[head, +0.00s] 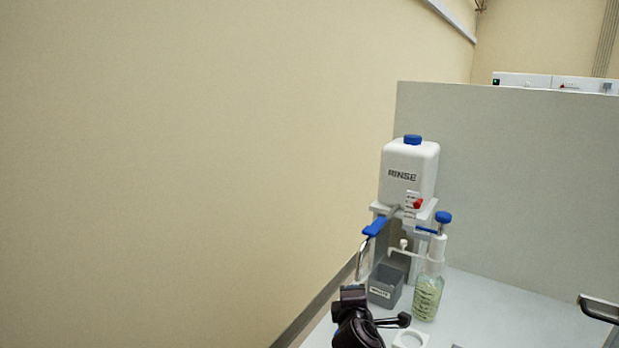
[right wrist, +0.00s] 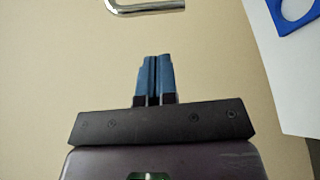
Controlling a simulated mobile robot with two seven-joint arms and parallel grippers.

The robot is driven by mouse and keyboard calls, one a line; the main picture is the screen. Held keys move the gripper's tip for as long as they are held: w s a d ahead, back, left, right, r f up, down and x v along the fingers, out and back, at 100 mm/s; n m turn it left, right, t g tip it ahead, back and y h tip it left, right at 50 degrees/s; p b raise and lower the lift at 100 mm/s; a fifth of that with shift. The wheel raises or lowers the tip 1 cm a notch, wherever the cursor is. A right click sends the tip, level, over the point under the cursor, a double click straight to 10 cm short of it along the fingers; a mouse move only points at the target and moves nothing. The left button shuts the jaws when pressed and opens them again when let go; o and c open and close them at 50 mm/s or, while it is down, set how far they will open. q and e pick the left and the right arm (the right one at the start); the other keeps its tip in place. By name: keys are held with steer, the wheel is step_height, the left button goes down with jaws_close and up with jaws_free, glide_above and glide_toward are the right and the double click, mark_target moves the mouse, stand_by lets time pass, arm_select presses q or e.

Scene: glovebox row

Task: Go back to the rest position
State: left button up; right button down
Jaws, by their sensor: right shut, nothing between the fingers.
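My right gripper (right wrist: 154,80) shows in the right wrist view. Its two blue fingers are together with nothing between them. A bent chrome bar (right wrist: 145,7) lies beyond the fingertips, apart from them in the picture. In the head view a black arm part of mine stands at the bottom, in front of the grey waste box; no fingers can be made out on it. My left gripper is not in view.
A white RINSE tank (head: 408,178) with a blue lever (head: 375,227) stands against a grey partition (head: 510,180). Below are a grey waste box (head: 385,287) and a glass bottle (head: 427,298) with a blue-topped pump. Beige wall (head: 180,170) fills the left.

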steer(key=s+d+f+m+g, duration=0.1)
steer(key=s+d+f+m, duration=0.4)
steer(key=s, duration=0.6)
steer(key=s+d+f+m+g+y, duration=0.1)
steer(key=s+d+f+m, duration=0.5)
steer(key=s, duration=0.6)
steer(key=s+d+f+m+g, duration=0.2)
steer(key=s+d+f+m, duration=0.4)
steer(key=s, duration=0.6)
steer(key=shift+d+f+m, duration=0.25)
steer(key=shift+f+m, duration=0.05)
steer(key=shift+f, duration=0.5)
steer(key=shift+s, duration=0.1)
